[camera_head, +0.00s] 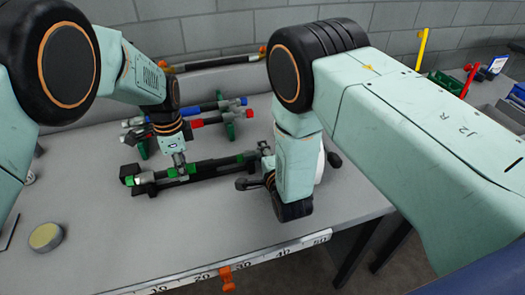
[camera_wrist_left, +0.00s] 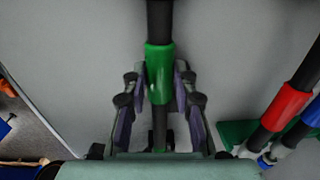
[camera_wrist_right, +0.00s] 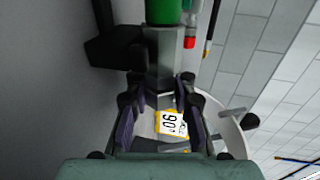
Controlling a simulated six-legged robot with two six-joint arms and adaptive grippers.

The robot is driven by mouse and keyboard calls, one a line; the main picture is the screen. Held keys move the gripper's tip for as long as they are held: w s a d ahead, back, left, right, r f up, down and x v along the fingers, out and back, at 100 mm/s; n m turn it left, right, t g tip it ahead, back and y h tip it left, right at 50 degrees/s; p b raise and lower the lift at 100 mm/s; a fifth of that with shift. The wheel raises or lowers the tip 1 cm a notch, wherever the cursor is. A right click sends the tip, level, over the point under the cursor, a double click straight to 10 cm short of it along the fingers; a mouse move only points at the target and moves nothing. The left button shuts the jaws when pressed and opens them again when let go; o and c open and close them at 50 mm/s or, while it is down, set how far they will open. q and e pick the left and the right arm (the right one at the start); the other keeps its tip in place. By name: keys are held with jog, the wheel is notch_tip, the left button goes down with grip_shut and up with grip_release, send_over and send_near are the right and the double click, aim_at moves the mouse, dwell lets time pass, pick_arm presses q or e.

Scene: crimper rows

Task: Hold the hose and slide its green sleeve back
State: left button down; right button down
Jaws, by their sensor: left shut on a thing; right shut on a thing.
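The black hose (camera_head: 212,165) lies nearly level along a dark holder (camera_head: 143,189) on the table, with green bands along it. My left gripper (camera_head: 179,161) is shut around the green sleeve (camera_wrist_left: 158,75), which shows between its fingers in the left wrist view. My right gripper (camera_head: 258,166) is at the hose's right end. It is shut on the grey metal end fitting (camera_wrist_right: 170,50), below a green band (camera_wrist_right: 163,12) in the right wrist view. The right forearm partly hides that end in the head view.
Behind the hose, a blue-marked hose (camera_head: 208,107) and a red-marked hose (camera_head: 206,121) lie on green stands (camera_head: 229,129). A round tin (camera_head: 45,237) sits at the front left. A ruler strip (camera_head: 190,280) with an orange clip (camera_head: 227,278) runs along the front edge. The front table middle is clear.

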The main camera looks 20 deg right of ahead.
aim_at(207, 166)
pick_arm(q)
jog(key=shift+w+d+r, duration=0.1)
jog(key=shift+w+d, duration=0.05)
jog(key=shift+d, duration=0.5)
jog(key=shift+w+d+r, duration=0.1)
jog(key=shift+w+d, duration=0.05)
jog(key=shift+d, duration=0.5)
pick_arm(e)
jog(key=shift+s+f, duration=0.25)
pick_arm(q)
jog(key=c, duration=1.4)
grip_release()
jog(key=shift+d, duration=0.1)
jog(key=o, duration=0.4)
jog(key=shift+s+f, duration=0.1)
